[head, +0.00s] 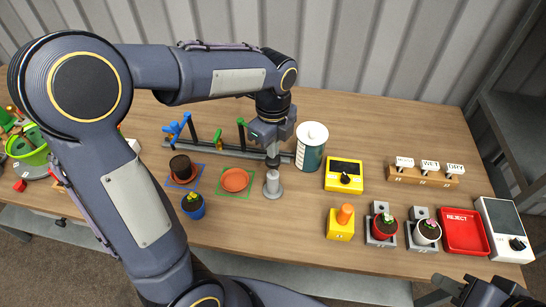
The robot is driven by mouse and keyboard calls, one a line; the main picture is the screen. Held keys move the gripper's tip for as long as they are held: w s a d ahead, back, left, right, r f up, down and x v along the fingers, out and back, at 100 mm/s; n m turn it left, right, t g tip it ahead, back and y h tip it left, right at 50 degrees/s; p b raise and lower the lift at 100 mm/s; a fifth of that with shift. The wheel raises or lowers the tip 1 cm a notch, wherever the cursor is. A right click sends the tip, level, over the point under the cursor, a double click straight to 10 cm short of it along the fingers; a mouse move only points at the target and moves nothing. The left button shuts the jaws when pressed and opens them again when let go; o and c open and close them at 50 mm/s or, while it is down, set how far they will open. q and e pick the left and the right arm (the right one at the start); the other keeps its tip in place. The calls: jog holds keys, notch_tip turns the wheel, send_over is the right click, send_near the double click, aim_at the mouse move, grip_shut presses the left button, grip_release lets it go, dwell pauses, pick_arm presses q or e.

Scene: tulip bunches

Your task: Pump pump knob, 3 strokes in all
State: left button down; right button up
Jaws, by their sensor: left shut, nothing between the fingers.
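A small grey pump post (272,184) with a round pale base stands on the table, in front of a long grey rail. My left gripper (272,162) points straight down over its top, with the fingers shut and nothing between them. The fingertips are at or just above the top of the post; I cannot tell whether they touch it. The knob itself is small and partly hidden by the fingers. My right gripper (482,293) is dark and cut off at the bottom right corner, far from the pump; its finger state is unclear.
A teal canister (311,148) stands close right of my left gripper. A terracotta saucer (235,180) and a blue pot (193,206) lie left. Yellow boxes, potted plants and a red reject tray (463,232) are right. My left arm covers the left side.

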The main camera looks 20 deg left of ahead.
pick_arm(q)
jog(key=shift+f, duration=0.15)
jog(key=shift+f+b, duration=1.4)
jog(key=shift+f, duration=0.55)
jog(key=shift+r, duration=0.25)
notch_tip(320, 180, up, 6)
jog(key=p, duration=0.6)
